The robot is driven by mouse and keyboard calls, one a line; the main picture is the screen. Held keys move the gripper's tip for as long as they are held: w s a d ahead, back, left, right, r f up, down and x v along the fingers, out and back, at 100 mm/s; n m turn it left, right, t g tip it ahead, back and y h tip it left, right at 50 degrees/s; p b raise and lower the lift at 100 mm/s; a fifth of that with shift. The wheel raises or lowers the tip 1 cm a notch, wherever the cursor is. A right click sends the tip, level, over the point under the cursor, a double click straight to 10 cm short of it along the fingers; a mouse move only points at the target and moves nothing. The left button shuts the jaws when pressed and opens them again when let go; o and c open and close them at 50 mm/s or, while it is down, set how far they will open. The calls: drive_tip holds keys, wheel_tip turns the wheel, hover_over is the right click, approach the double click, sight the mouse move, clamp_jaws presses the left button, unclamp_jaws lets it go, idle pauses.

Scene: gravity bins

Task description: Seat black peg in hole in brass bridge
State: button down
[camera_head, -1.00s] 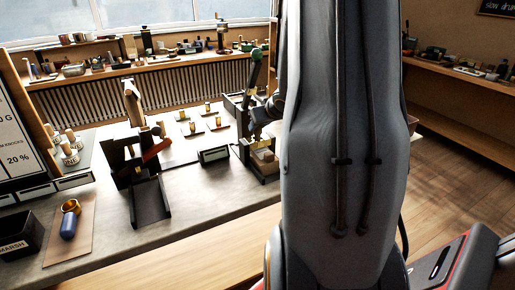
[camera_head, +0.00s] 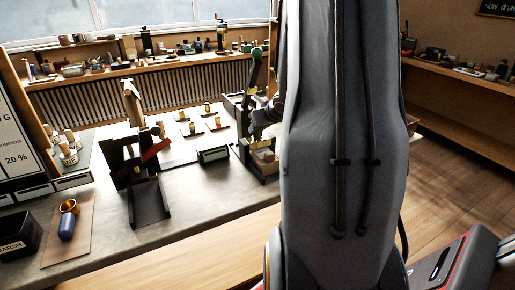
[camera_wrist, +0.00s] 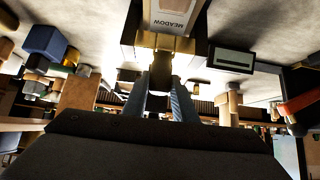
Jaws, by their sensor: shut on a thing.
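In the wrist view my gripper (camera_wrist: 165,88) reaches up the picture with its two grey fingers close together. A small dark piece, which looks like the black peg (camera_wrist: 159,66), sits between the fingertips. A brass-coloured piece, likely the brass bridge (camera_wrist: 167,42), lies right at the peg's far end, below a box labelled MEADOW (camera_wrist: 172,14). I cannot tell whether the peg is in a hole or only near it; the hole does not show. In the head view my arm hides the gripper and most of this spot.
In the head view a dark stand with a green-knobbed lever (camera_head: 257,53) rises beside my arm. Another dark stand with a chute (camera_head: 149,203) is on the grey counter (camera_head: 205,193). A blue-and-brass object (camera_head: 67,225) lies on a board at left. The counter's front is mostly clear.

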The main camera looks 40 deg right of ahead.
drive_tip(key=shift+f, duration=0.15)
drive_tip(key=c, duration=1.4)
unclamp_jaws()
drive_tip(key=shift+o, duration=0.2)
drive_tip(key=p+v, duration=0.1)
drive_tip(key=v, duration=0.6)
drive_tip(key=shift+s+r, duration=0.25)
drive_tip(key=shift+s, duration=0.1)
drive_tip(key=shift+a, duration=0.1)
